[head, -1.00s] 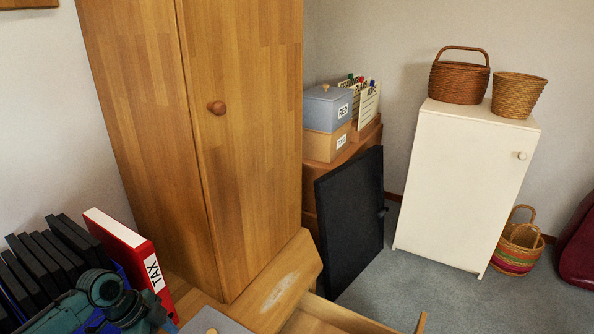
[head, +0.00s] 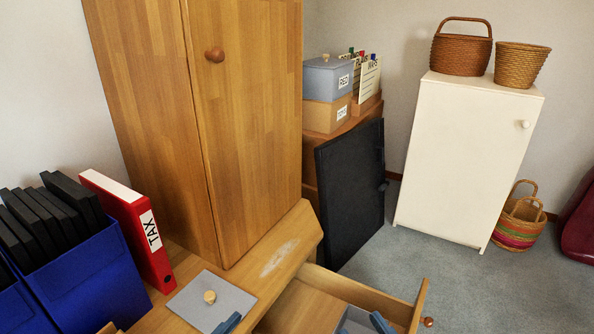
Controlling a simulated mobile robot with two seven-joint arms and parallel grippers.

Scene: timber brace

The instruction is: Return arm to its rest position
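The arm that showed at the lower left is out of view. No whole gripper can be made out in the head view. Two small slanted blue pieces show at the bottom edge, one by a grey lid (head: 208,299) and one over the open drawer (head: 365,292). Both are cut off, and I cannot tell what they belong to. The grey lid has a wooden knob and lies flat on the wooden desk (head: 277,262).
A red TAX binder (head: 152,250) stands beside blue holders (head: 98,285) with black folders. A tall wooden cabinet (head: 250,130) stands behind the desk. A black panel (head: 352,195) leans beside it. A white cabinet (head: 463,160) bears two baskets. Grey carpet (head: 490,300) lies clear at the right.

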